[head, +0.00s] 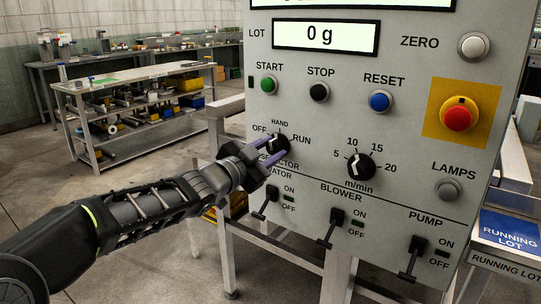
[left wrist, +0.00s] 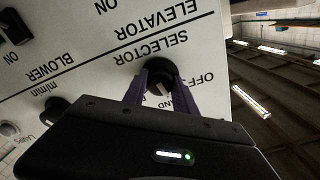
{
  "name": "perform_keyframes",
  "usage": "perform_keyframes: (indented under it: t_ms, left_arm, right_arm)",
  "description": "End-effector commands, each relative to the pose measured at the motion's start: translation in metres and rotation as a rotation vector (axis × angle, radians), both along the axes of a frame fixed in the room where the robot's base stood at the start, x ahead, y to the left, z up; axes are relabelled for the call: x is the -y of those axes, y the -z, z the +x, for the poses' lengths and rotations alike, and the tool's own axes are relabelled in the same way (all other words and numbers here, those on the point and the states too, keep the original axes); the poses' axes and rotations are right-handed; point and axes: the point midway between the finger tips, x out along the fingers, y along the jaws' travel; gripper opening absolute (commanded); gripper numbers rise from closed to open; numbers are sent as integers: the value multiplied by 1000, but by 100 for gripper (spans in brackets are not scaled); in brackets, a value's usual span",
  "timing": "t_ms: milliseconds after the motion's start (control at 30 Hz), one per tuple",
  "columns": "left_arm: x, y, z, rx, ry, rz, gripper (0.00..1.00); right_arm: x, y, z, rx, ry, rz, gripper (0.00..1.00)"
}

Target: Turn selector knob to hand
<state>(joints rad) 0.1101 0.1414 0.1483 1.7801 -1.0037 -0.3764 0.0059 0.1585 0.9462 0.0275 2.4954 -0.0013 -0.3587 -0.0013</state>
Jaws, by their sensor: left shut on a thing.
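The black selector knob (head: 281,142) is on the grey control panel (head: 320,90), among the OFF, HAND and RUN labels. My left gripper (head: 274,148) reaches it from the lower left, its purple fingers shut on the knob's two sides. In the left wrist view the knob (left wrist: 160,72) sits between the fingers, and the panel lettering is upside down. A pale pointer mark shows on the knob, toward the upper left in the head view. The fingers partly cover the knob and its lettering, so I cannot tell its exact setting. My right gripper is out of view.
The m/min dial (head: 360,167) is right of the selector. The elevator switch (head: 266,203) is just below my gripper, with the blower switch (head: 332,227) further right. The start button (head: 268,84) is above. A workbench (head: 140,84) stands behind at left, with clear floor before it.

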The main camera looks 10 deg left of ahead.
Motion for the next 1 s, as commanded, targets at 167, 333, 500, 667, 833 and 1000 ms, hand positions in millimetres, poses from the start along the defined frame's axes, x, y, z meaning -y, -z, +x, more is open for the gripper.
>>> perform_keyframes:
  t_ms: [167,333,500,667,833,1000]
  left_arm:
    - [0,2,0,42,-1,107,0]
    - [0,1,0,66,0,169,0]
    - [0,1,0,75,0,195,0]
    - [0,1,0,77,0,199,0]
    - [0,1,0,76,0,198,0]
    - [0,1,0,77,0,198,44]
  right_arm:
    - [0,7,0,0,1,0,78]
    - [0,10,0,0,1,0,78]
    - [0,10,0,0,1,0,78]
    - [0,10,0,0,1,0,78]
    - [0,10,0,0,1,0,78]
    - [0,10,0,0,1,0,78]
